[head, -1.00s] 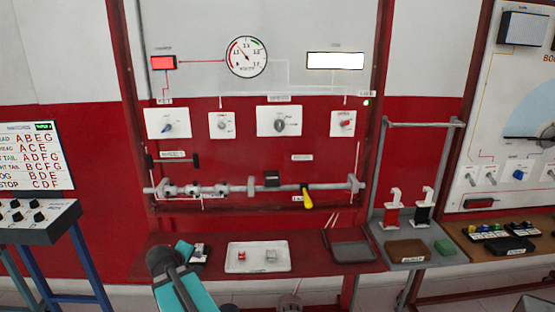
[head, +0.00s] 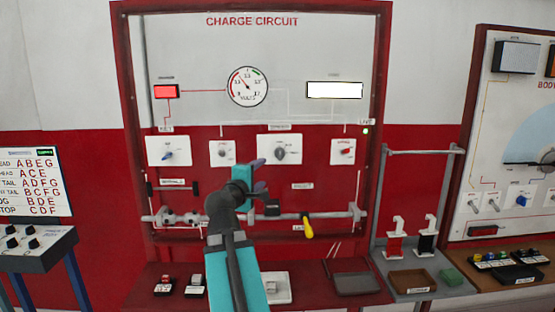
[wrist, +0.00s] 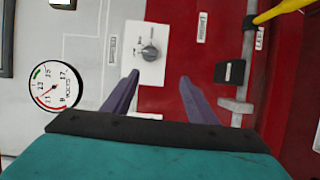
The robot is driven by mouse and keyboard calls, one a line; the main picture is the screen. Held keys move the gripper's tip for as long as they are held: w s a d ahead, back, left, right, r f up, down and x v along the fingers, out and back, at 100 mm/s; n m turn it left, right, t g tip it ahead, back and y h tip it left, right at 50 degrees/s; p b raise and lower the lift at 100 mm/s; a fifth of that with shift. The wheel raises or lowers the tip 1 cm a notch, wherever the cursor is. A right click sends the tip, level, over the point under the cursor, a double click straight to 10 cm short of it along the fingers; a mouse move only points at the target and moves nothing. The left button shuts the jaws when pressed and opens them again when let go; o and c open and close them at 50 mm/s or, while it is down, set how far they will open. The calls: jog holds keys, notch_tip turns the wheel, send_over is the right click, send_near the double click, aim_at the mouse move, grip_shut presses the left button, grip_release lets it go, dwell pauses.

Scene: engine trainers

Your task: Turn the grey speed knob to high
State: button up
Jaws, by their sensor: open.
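The grey speed knob (head: 279,152) sits on a white plate in the middle row of the charge circuit panel. It also shows in the wrist view, a dark grey knob (wrist: 149,53) ahead of my fingertips. Its marks are too small to read, so I cannot tell its setting. My gripper (head: 262,177) is in front of the panel, lower and left of the knob in the head view. In the wrist view my gripper (wrist: 160,79) has its two purple fingers apart, with nothing between them and apart from the knob.
A blue knob (head: 168,154), a small grey knob (head: 222,153) and a red knob (head: 344,151) share the row. Below runs a grey bar with a black block (head: 272,208) and a yellow lever (head: 308,226). A volt gauge (head: 247,87) is above. My arm partly hides the white tray (head: 277,288).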

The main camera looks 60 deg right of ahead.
aim_at(279, 156)
jog(key=shift+s+d+r+h, duration=0.15)
jog(key=shift+s+r, duration=0.2)
jog(key=shift+r, duration=0.2)
jog(key=shift+s+d+r+h, duration=0.1)
jog(key=shift+s+r+h, duration=0.05)
jog(key=shift+s+r, duration=0.3)
jog(key=shift+w+d+r+p, duration=0.25)
jog(key=shift+d+p, duration=0.25)
jog(key=shift+p, duration=0.8)
jog(key=p+x, duration=0.1)
jog(key=p, duration=0.4)
jog(key=shift+d+f, duration=0.1)
jog(key=shift+d, duration=0.3)
jog(key=shift+p+x, duration=3.5)
jog(key=shift+x, duration=2.05)
jog(key=shift+f, duration=0.2)
jog(key=shift+c, duration=0.2)
